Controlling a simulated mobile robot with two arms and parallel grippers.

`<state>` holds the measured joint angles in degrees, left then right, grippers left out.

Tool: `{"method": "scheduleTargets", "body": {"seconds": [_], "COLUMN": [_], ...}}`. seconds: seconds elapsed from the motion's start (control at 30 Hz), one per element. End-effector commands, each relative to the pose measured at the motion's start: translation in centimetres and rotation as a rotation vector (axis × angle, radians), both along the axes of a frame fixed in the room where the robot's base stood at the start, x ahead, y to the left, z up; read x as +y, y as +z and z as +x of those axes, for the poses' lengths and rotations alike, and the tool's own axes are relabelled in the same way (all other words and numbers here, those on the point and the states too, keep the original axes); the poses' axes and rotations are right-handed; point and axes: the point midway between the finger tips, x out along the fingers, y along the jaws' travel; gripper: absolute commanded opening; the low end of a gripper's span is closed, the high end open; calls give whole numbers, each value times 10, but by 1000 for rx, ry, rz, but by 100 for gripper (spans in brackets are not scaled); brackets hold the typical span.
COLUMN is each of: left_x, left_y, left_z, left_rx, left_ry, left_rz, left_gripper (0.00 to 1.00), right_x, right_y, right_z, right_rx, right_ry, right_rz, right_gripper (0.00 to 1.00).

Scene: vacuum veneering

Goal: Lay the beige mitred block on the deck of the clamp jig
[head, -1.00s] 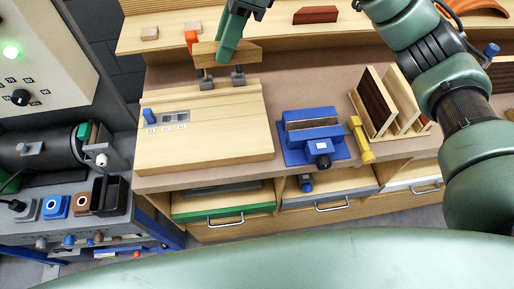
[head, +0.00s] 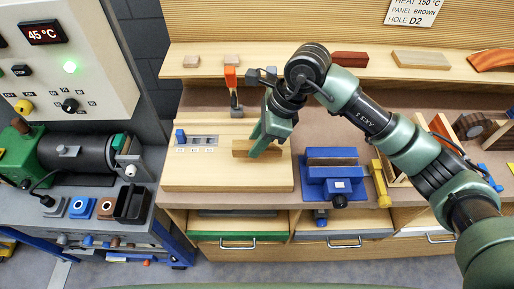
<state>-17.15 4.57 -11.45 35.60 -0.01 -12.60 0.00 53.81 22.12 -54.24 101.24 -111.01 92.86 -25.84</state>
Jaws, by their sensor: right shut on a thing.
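The beige mitred block (head: 241,148) is a long light-wood bar, partly covered by my right gripper (head: 259,150). The gripper is shut on its middle and points down. The clamp jig is a pale wooden board whose bare deck (head: 225,178) lies on the bench. The block is over the right half of the deck, roughly level; I cannot tell whether it touches. A toggle clamp with an orange handle (head: 230,76) stands at the jig's back edge. My right arm hides part of the area beside it. My left gripper is not in view.
A blue vise (head: 331,182) and a yellow clamp (head: 381,183) stand right of the jig. The deck's front is clear. A shelf (head: 310,62) with wood pieces runs behind.

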Motion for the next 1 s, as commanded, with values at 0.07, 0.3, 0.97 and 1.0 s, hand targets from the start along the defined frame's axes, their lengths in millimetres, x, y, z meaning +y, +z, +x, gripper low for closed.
{"method": "scheduleTargets", "body": {"seconds": [0.07, 0.3, 0.97, 1.0], "left_x": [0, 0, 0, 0], "left_y": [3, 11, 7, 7], "left_z": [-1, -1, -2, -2], "left_rx": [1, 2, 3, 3], "left_ry": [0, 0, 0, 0], "left_rz": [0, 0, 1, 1], "left_gripper": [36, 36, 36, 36], "right_x": [-1, 0, 0, 0], "right_y": [-8, -39, -43, -43], "right_z": [-1, -1, 0, 0], "right_rx": [5, 2, 1, 1], "right_ry": [-1, 0, -1, -1], "right_rz": [-2, -2, -2, -2], "right_gripper": [0, 0, 50, 50]}}
